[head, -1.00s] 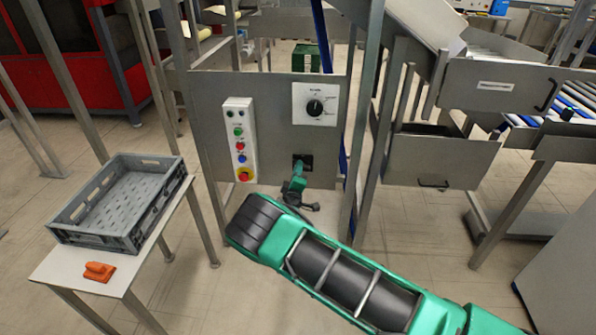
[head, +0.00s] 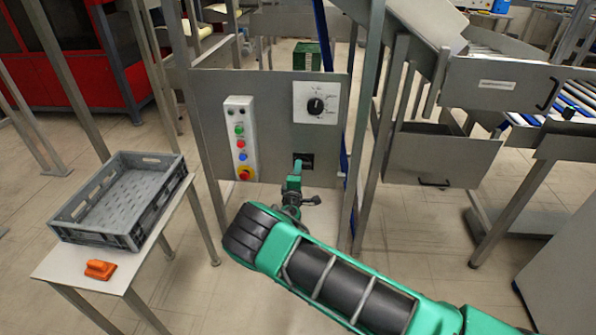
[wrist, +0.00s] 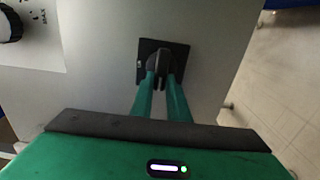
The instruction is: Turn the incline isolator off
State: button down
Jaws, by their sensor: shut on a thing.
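The isolator (head: 307,157) is a small black square plate with a black handle, low on the grey panel (head: 270,140). In the wrist view its handle (wrist: 160,62) stands out from the black plate (wrist: 178,50). My gripper (head: 295,171) is in front of it, and in the wrist view its two green fingers (wrist: 161,80) are shut on the handle, one on each side. The handle looks about upright in the wrist view. The fingers hide part of it, and its markings are too small to read.
A black rotary dial (head: 315,106) on a white plate sits above the isolator. A white button box (head: 241,138) with a red-on-yellow stop button is to the left. A grey crate (head: 128,238) and an orange object (head: 100,269) are on the side table (head: 75,268).

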jog(key=shift+s+a+f, duration=0.1)
jog(key=shift+a+f, duration=0.1)
jog(key=shift+a, duration=0.1)
jog(key=c, duration=1.7)
grip_release()
jog(key=shift+d, duration=0.1)
jog(key=shift+r, duration=0.1)
jog(key=s, duration=1)
jog(key=shift+s, duration=0.3)
